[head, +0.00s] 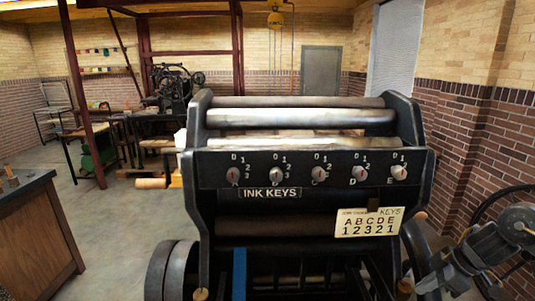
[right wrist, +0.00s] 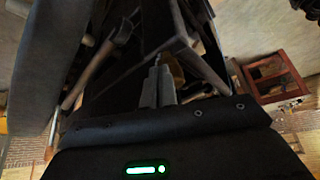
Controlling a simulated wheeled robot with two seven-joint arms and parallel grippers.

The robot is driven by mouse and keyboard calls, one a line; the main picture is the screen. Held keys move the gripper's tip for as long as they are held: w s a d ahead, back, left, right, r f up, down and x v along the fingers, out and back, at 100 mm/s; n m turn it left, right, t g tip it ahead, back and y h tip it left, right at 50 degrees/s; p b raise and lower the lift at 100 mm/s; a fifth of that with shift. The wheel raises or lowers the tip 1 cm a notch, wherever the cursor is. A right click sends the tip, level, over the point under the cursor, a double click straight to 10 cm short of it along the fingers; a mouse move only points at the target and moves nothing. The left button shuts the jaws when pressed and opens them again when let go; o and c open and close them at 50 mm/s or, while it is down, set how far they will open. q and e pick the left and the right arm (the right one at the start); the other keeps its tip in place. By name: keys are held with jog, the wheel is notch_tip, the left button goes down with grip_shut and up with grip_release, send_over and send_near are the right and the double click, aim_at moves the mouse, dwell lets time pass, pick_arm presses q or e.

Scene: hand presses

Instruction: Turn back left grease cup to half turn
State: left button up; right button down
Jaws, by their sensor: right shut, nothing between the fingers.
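The black press (head: 315,167) stands in the middle of the head view, its ink-key panel facing me. I cannot make out the back left grease cup for certain in either view. Small tan knobs show low on the press, one at the left foot (head: 201,294) and one at the right (head: 404,287). My right gripper (head: 428,284) is low at the right side of the press in the head view. In the right wrist view its two grey fingers (right wrist: 157,85) are together and empty, in front of dark press frame parts. My left gripper is out of view.
A row of ink keys (head: 318,173) and a cream card (head: 369,222) are on the press front. A wooden cabinet (head: 37,235) stands at left. Another machine (head: 175,90) is at the back. Floor between cabinet and press is clear. A brick wall (head: 470,150) is at right.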

jog(key=shift+a+p, duration=0.3)
jog(key=shift+p, duration=0.05)
dwell(0.7)
jog(key=shift+p, duration=0.3)
jog(key=p, duration=0.3)
jog(key=shift+s+a, duration=0.25)
jog(key=shift+s, duration=0.1)
dwell(0.8)
jog(key=shift+s+d+p, duration=0.15)
jog(key=shift+d+p, duration=0.1)
jog(key=shift+p, duration=0.15)
jog(key=shift+r, duration=0.1)
notch_tip(320, 180, up, 6)
jog(key=p, duration=0.6)
jog(key=shift+s+d+p, duration=0.1)
jog(key=shift+p, duration=0.25)
